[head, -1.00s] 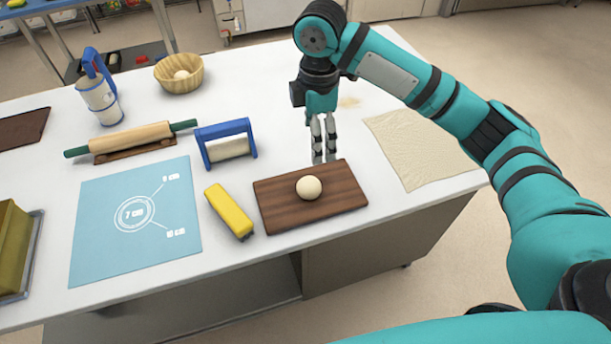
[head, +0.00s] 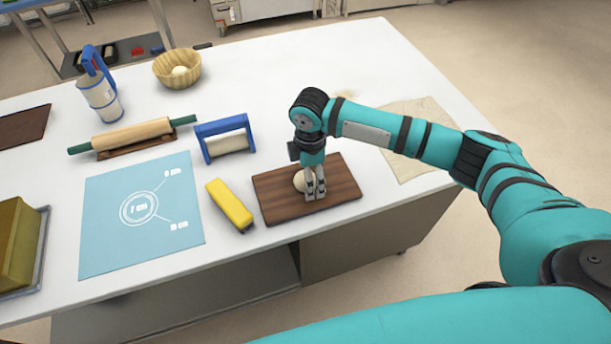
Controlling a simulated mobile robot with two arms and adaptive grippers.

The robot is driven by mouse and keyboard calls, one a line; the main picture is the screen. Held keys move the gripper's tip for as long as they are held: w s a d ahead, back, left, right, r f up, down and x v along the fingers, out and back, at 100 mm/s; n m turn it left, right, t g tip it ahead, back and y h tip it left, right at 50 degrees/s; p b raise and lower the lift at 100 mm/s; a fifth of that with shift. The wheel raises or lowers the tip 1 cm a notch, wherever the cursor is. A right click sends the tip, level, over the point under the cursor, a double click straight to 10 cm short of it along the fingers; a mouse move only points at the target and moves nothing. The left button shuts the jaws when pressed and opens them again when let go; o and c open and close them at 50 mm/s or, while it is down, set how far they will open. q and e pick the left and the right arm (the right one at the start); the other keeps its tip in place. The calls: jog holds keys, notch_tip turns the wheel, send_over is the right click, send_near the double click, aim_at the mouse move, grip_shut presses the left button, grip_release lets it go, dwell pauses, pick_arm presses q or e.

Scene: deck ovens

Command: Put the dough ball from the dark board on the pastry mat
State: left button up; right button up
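The pale round dough ball (head: 298,182) rests on the dark wooden board (head: 342,188) near the table's front edge. My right gripper (head: 315,194) points straight down over the board, its fingertips low in front of the ball and overlapping its right side in the picture. The fingers look close together. I cannot tell whether they touch the ball, and its right part is hidden behind them. The blue pastry mat (head: 110,225), with a printed circle and white markings, lies flat and bare to the left. My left gripper is out of view.
A yellow scraper-like block (head: 229,205) lies between board and mat. A blue-framed tool (head: 225,140), a rolling pin (head: 130,134), a blue-and-white dispenser (head: 101,92) and a wicker bowl (head: 190,82) stand behind. A cloth (head: 405,155) lies right of the board.

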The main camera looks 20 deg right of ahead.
jog(key=shift+f, duration=0.3)
jog(key=shift+c, duration=0.4)
jog(key=c, duration=1.3)
jog(key=shift+r, duration=0.1)
